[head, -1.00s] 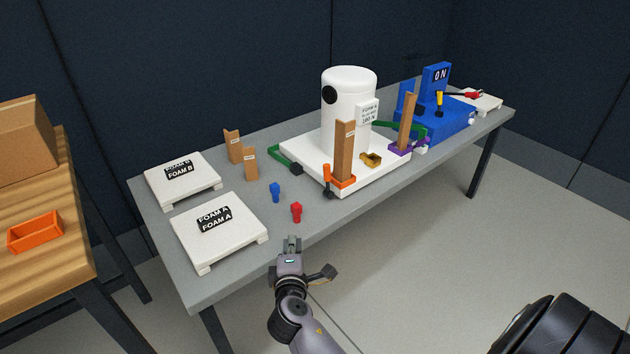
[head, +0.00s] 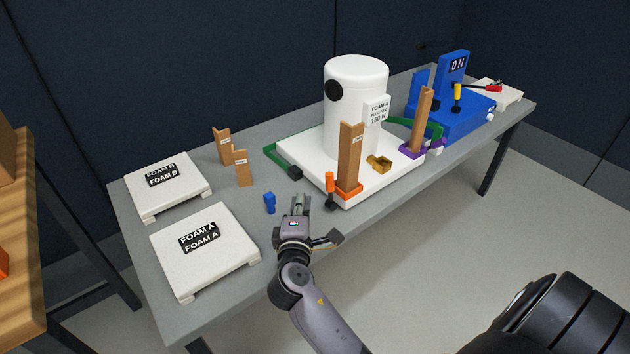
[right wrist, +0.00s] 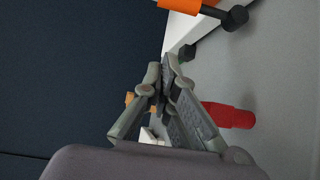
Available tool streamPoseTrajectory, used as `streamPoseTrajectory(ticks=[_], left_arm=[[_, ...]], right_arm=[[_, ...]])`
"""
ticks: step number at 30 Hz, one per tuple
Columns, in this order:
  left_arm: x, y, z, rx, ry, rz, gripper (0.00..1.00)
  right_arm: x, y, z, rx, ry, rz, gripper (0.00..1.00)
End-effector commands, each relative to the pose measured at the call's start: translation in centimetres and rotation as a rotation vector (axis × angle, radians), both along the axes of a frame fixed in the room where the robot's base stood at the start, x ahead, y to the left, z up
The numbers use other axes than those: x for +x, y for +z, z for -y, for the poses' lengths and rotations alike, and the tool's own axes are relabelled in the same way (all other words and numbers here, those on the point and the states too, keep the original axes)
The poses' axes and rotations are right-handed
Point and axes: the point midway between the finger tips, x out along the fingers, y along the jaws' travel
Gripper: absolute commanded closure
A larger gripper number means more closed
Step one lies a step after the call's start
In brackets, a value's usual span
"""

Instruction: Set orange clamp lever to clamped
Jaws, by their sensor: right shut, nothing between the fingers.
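The orange clamp lever (head: 330,183) stands roughly upright at the front left corner of the white base plate (head: 400,186), with a dark foot below its orange grip. It is beside the orange bracket (head: 349,193) around a tan post (head: 351,158). In the right wrist view, an orange part and its dark rod and knob (right wrist: 236,17) show at the top edge. My right gripper (head: 299,199) is shut and empty, left of the lever and apart from it. Its closed fingers show in the right wrist view (right wrist: 166,76). My left gripper is not in view.
A blue peg (head: 269,203) stands left of my right gripper. A red peg (right wrist: 232,115) is close beside the fingers in the right wrist view. A white tank (head: 352,110) stands on the plate. Foam boards A (head: 225,260) and B (head: 150,200) lie at left.

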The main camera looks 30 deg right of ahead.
Motion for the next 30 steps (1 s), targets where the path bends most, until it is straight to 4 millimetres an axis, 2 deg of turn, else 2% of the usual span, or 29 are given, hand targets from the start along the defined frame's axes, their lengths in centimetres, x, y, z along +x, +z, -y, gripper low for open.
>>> streamPoseTrajectory(ticks=[5, 14, 19, 20, 21, 24, 30], left_arm=[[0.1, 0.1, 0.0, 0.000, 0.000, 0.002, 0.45], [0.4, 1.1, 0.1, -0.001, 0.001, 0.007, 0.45], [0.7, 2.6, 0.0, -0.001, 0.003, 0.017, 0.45], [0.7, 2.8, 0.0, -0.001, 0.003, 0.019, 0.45], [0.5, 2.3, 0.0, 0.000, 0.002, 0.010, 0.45], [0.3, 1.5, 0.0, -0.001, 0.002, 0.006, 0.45], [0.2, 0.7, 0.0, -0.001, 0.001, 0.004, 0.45]], right_arm=[[1.0, -0.1, 0.7, -0.002, -0.001, 0.000, 1.00], [5.7, -0.6, 4.1, -0.003, -0.002, 0.000, 1.00], [8.1, -0.9, 5.9, -0.002, -0.002, 0.000, 1.00], [8.2, -0.9, 6.2, -0.001, -0.002, -0.001, 1.00], [7.2, -0.8, 6.2, -0.001, -0.001, -0.003, 1.00], [5.8, -0.6, 6.5, -0.001, 0.000, -0.002, 1.00], [4.4, -0.4, 6.9, 0.000, 0.000, 0.000, 1.00]])
